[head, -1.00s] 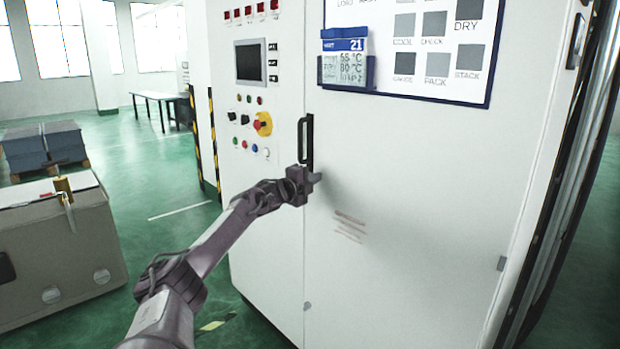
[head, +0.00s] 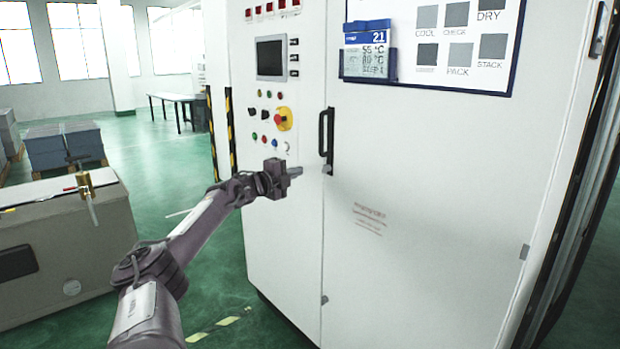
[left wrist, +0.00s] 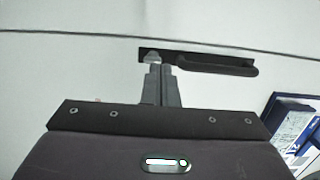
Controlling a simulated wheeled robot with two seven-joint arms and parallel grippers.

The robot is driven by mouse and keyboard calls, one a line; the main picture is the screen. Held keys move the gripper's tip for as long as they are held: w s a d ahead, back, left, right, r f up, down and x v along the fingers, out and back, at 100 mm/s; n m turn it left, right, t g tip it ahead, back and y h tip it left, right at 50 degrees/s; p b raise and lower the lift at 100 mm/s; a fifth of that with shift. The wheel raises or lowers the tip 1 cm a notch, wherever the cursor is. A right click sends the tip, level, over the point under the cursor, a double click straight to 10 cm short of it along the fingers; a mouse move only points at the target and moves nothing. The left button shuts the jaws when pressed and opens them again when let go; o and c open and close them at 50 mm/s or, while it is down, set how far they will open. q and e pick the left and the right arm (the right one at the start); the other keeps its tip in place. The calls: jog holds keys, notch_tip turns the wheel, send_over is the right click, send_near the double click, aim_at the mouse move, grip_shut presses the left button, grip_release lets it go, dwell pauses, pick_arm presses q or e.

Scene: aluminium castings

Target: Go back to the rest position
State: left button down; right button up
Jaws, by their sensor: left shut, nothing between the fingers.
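My left gripper (head: 297,171) is shut and empty in front of the white cabinet (head: 440,170). In the head view its tip is a little left of the black door handle (head: 326,140), near the handle's lower end. In the left wrist view the shut fingers (left wrist: 161,72) point at the cabinet, and the handle (left wrist: 215,64) lies just beyond them. The fingers look apart from the handle. The cabinet door looks closed. My right gripper is not in view.
A control panel with a screen (head: 271,58) and buttons is on the cabinet, left of the handle. A grey box-like unit (head: 60,240) with a brass fitting (head: 84,183) stands at the left. Green floor (head: 170,150) is clear between them.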

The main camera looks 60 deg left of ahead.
pick_arm(q)
jog(key=shift+s+a+f, duration=0.25)
jog(key=shift+s+a, duration=0.1)
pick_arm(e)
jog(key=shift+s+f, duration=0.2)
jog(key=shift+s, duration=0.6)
